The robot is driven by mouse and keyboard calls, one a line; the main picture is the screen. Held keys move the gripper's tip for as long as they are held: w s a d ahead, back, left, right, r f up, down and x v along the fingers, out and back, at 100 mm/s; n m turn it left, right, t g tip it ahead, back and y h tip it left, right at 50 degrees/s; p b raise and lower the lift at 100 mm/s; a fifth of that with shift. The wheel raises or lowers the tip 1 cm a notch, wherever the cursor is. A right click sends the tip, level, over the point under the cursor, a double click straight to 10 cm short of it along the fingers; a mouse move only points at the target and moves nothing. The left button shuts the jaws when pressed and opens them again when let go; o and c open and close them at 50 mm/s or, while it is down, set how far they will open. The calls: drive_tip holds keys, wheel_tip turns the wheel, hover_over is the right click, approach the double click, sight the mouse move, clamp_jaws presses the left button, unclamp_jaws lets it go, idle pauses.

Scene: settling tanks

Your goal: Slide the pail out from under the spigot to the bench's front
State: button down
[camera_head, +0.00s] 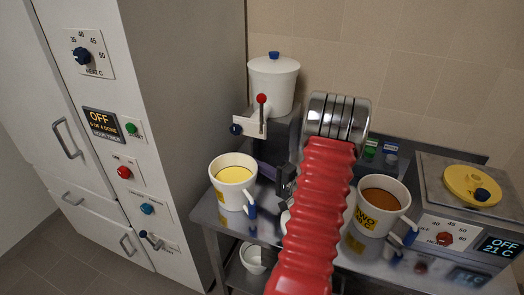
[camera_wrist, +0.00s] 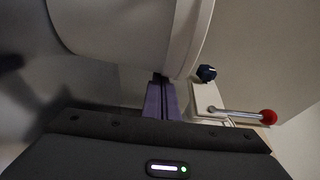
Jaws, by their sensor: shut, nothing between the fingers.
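The white pail (camera_head: 226,190) has a yellow label and a blue-tipped handle, and yellow content fills it near the brim. It stands upright on the steel bench (camera_head: 240,226), below and in front of the spigot (camera_head: 244,123) with the red-knobbed lever. In the wrist view the pail's wall (camera_wrist: 130,30) fills the top, and the spigot (camera_wrist: 205,100) shows at the right, turned sideways. My gripper (camera_head: 267,171) is shut and empty, right of and behind the pail. Its purple fingers (camera_wrist: 161,92) lie close to the wall; contact cannot be told.
A lidded white urn (camera_head: 273,85) stands behind the spigot. My red arm sleeve hides the bench's middle. A second pail marked TWO (camera_head: 381,208), with brown content, stands right, beside a hot plate unit (camera_head: 465,220). A tall white cabinet (camera_head: 180,120) borders the left.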

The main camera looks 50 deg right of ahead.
drive_tip(key=shift+a, duration=0.15)
drive_tip(key=shift+s, duration=0.1)
drive_tip(key=s+a, duration=0.1)
drive_tip(key=s, duration=1.2)
drive_tip(key=shift+s, duration=0.3)
drive_tip(key=shift+a, duration=0.1)
idle(0.4)
